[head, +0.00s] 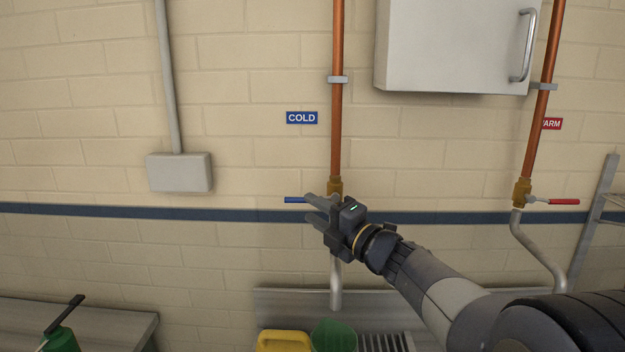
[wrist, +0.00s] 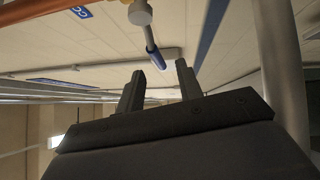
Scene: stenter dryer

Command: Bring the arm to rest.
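My arm (head: 440,290) reaches in from the lower right of the head view, bent up and to the left. My gripper (head: 308,206) is in front of the cold-water valve, its fingers pointing left. In the wrist view the two fingers of my gripper (wrist: 160,68) stand apart with nothing held between them. The blue valve handle (head: 294,200) points left, just past the fingertips. In the wrist view the blue handle (wrist: 155,57) shows beyond the gap between the fingers; I cannot tell whether they touch it. My gripper hides part of the valve body.
A copper pipe (head: 337,120) runs down beside the COLD sign (head: 301,118). A red-handled valve (head: 563,202) and a white cabinet (head: 450,45) are at right. Below are a yellow container (head: 284,342), a green container (head: 334,336) and a green bottle (head: 62,340). The wall at left is mostly clear.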

